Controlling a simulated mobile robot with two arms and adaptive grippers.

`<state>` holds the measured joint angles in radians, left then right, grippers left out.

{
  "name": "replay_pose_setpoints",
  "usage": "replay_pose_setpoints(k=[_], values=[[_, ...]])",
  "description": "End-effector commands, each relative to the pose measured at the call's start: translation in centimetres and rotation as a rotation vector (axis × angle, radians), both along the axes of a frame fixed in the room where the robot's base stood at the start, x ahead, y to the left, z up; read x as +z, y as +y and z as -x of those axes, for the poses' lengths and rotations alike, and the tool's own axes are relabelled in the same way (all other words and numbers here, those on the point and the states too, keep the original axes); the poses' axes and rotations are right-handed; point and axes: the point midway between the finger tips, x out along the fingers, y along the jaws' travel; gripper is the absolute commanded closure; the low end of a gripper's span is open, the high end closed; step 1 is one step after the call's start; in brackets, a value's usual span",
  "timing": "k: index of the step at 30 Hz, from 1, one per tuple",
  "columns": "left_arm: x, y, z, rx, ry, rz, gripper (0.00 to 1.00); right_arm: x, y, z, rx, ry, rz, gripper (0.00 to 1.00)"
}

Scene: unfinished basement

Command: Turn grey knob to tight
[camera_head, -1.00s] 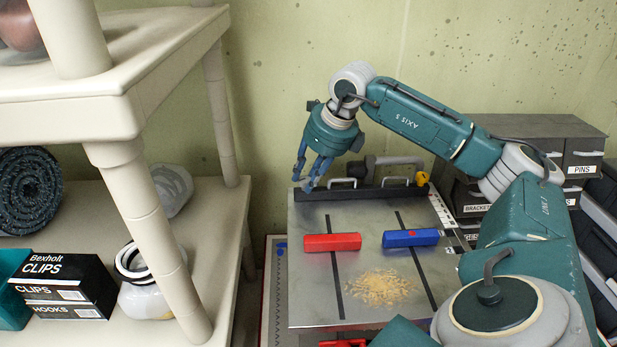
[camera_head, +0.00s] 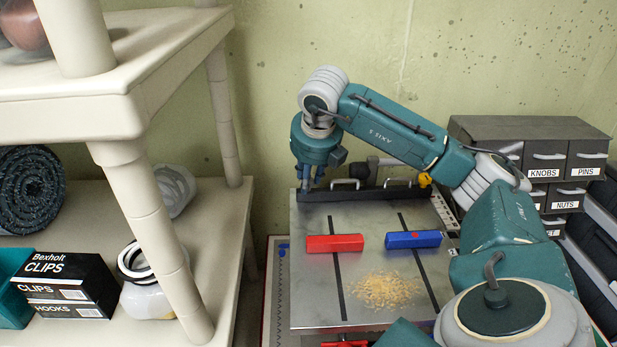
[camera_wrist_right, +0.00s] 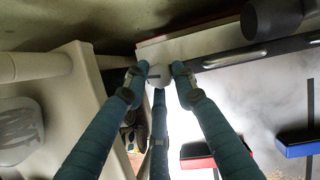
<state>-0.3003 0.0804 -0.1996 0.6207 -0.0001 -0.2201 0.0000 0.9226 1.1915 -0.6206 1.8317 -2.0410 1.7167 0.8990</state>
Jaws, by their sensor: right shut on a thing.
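The grey knob (camera_wrist_right: 158,76) shows in the right wrist view as a small pale round cap with a dark line on it. It sits near the left end of the black bar (camera_head: 362,192) at the back of the metal plate (camera_head: 310,290). My right gripper (camera_head: 311,186) points down there, and its fingers hide the knob in the head view. In the wrist view my right gripper (camera_wrist_right: 158,80) has its blue fingers closed around the knob, tips at its sides. No tight marking can be read. My left gripper is not in view.
A red block (camera_head: 335,243) and a blue block (camera_head: 413,239) lie on the plate near a pile of shavings (camera_head: 383,290). Two pale handles stand along the bar. A cream shelf (camera_head: 150,215) stands left, a grey drawer cabinet (camera_head: 545,130) right.

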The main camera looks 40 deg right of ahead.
Motion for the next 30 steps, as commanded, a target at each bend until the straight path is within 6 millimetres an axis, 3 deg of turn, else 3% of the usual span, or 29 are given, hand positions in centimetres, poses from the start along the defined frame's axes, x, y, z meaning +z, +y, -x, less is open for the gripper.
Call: replay_pose_setpoints(k=[14,15,18,26,30], values=[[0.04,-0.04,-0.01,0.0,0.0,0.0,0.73,0.44,-0.18,-0.25,-0.019,-0.013,0.002,1.0],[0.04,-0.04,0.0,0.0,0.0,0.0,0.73,0.44,-0.19,-0.25,-0.019,-0.013,0.002,0.7],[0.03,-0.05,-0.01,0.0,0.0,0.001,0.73,0.38,-0.16,-0.2,-0.018,-0.01,0.002,0.55],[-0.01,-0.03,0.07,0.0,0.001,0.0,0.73,0.22,-0.07,-0.09,-0.016,-0.005,0.001,0.55],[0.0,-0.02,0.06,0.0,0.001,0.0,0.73,1.14,0.11,0.18,-0.014,-0.007,0.002,0.55]])
